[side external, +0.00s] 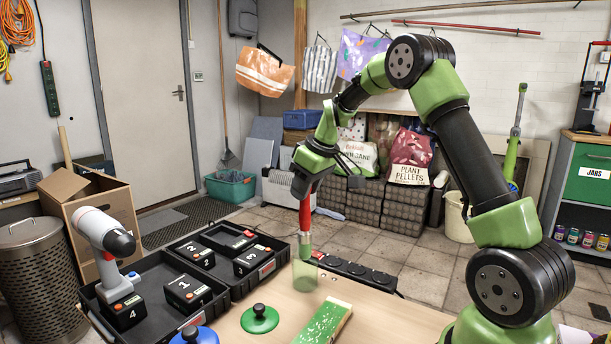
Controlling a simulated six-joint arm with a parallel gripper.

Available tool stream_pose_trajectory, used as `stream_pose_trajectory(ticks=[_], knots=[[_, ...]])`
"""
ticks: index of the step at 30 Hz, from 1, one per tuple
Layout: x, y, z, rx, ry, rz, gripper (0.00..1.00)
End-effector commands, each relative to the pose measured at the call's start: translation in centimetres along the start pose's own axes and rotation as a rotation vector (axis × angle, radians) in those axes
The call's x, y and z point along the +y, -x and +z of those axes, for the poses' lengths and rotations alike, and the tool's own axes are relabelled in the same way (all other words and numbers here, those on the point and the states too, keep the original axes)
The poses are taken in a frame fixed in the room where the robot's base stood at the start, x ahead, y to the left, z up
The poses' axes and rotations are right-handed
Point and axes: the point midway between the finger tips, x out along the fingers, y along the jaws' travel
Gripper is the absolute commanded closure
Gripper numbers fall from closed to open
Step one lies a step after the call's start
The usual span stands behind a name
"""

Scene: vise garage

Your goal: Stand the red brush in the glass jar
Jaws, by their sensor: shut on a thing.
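The red brush (305,213) hangs upright, handle up, from my gripper (305,190), which is shut on the upper part of its handle. A silvery ferrule shows at the brush's lower end. The small, greenish see-through glass jar (305,279) stands on the wooden table directly below the brush in the side external view. The brush's lower end overlaps the jar's rim in the picture. I cannot tell how far the bristles reach inside, or whether they touch the jar.
A green lid (259,319), a blue lid (195,336) and a worn green block (323,326) lie in front of the jar. A black power strip (355,270) runs behind it. Black trays with numbered batteries (188,293) and a drill (106,245) stand left.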

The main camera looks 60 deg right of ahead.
Motion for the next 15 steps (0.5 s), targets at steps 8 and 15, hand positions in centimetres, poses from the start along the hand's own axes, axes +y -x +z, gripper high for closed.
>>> stream_pose_trajectory(ticks=[8, 15], knots=[[0.0, -2.1, 0.9, -0.002, 0.000, -0.001, 0.97], [0.0, -3.2, 1.4, -0.001, 0.000, 0.000, 0.97]])
